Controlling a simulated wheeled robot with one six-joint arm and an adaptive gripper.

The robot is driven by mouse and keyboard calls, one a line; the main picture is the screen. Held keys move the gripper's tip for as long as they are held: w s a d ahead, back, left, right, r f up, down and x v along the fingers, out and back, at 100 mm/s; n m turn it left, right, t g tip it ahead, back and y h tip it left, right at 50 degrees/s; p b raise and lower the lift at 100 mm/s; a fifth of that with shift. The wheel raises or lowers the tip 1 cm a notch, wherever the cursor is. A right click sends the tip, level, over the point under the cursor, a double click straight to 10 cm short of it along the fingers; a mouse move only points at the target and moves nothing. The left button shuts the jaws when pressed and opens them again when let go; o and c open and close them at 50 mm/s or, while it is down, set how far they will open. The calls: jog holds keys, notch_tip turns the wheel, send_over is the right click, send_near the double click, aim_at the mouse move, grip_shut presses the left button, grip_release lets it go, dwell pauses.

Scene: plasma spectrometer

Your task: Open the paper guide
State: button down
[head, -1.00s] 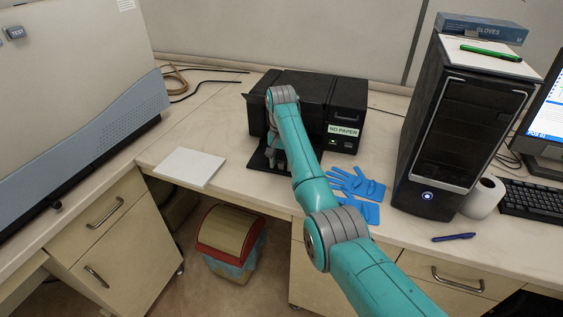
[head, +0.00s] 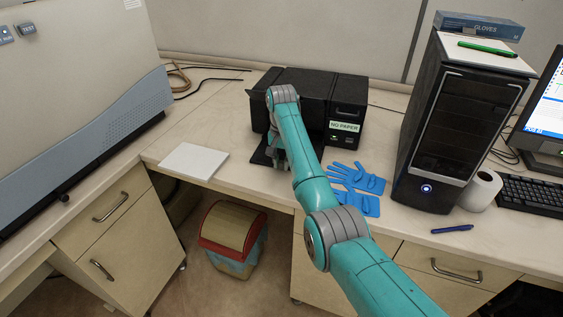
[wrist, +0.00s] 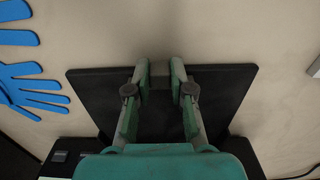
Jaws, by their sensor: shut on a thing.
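The black printer (head: 349,92) stands at the back of the desk, with a "NO PAPER" label (head: 344,127) on its front right. Its flat black tray (head: 259,157) is folded out at the front, and the wrist view shows the tray (wrist: 92,95) from above. My gripper (head: 276,161) reaches down over the tray. In the wrist view my gripper (wrist: 160,75) has its fingertips on both sides of a small grey tab, the paper guide (wrist: 161,76), near the tray's outer edge. It is shut on this guide. My arm hides part of the printer front in the head view.
Blue gloves (head: 358,204) lie right of the tray, and white paper (head: 194,161) lies left. A black computer tower (head: 455,125) stands to the right. A large grey instrument (head: 75,90) fills the left. A red-rimmed bin (head: 232,230) is below the desk.

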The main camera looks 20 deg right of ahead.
aim_at(281, 163)
jog(key=c, duration=1)
grip_release()
jog(key=shift+r, duration=3.75)
jog(key=shift+a, duration=0.1)
